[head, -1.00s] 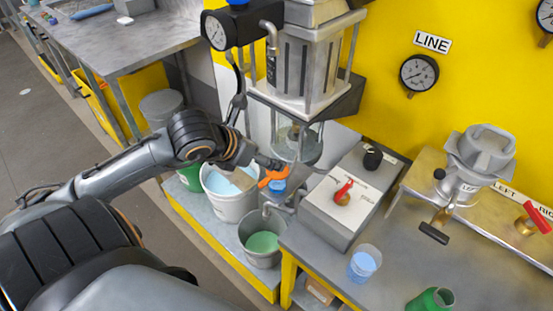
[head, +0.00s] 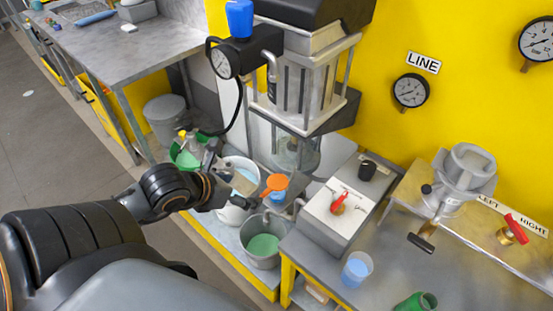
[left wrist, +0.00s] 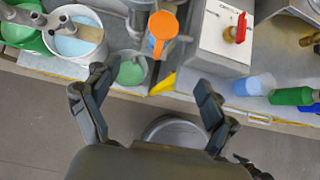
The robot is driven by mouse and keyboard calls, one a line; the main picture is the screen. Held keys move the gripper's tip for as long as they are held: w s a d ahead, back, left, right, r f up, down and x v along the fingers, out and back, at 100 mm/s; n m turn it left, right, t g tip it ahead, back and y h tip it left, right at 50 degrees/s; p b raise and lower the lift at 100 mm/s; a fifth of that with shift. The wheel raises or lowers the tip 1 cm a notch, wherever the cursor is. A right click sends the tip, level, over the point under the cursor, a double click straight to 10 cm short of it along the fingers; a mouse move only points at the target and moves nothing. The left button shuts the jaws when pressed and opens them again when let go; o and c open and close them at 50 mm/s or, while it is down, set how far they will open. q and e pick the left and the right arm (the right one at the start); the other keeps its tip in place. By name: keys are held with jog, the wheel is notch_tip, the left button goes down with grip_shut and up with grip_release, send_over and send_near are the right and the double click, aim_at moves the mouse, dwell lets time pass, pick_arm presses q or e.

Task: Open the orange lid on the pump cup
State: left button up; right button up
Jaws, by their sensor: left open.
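The orange lid (head: 276,182) is at the top of the small pump cup (head: 279,196), which shows blue below it. In the left wrist view, the lid (left wrist: 162,26) is a round orange disc with a tab toward my gripper. I cannot tell whether the lid is fully seated or raised. My left gripper (head: 230,178) is left of the cup in the head view, open and empty. In the left wrist view, its fingers (left wrist: 150,80) are spread wide, with the lid beyond them and apart from them. My right gripper is not in view.
A metal bucket with green liquid (head: 262,246) stands in front of the cup. A white bucket (head: 235,212) is to the left. A grey box with a red valve handle (head: 339,203) is to the right. The pump machine (head: 302,85) rises behind.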

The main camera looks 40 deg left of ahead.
pick_arm(q)
jog(key=b, duration=0.6)
send_near(273, 187)
notch_tip(273, 187, down, 3)
jog(key=s, duration=0.2)
jog(key=shift+w+a+f, duration=0.2)
jog(key=shift+w+a, duration=0.05)
jog(key=shift+w, duration=0.1)
jog(key=b+x, duration=0.3)
jog(key=x, duration=0.1)
jog(key=shift+w+f, duration=0.2)
jog(key=shift+f, duration=0.05)
jog(key=c, duration=1.6)
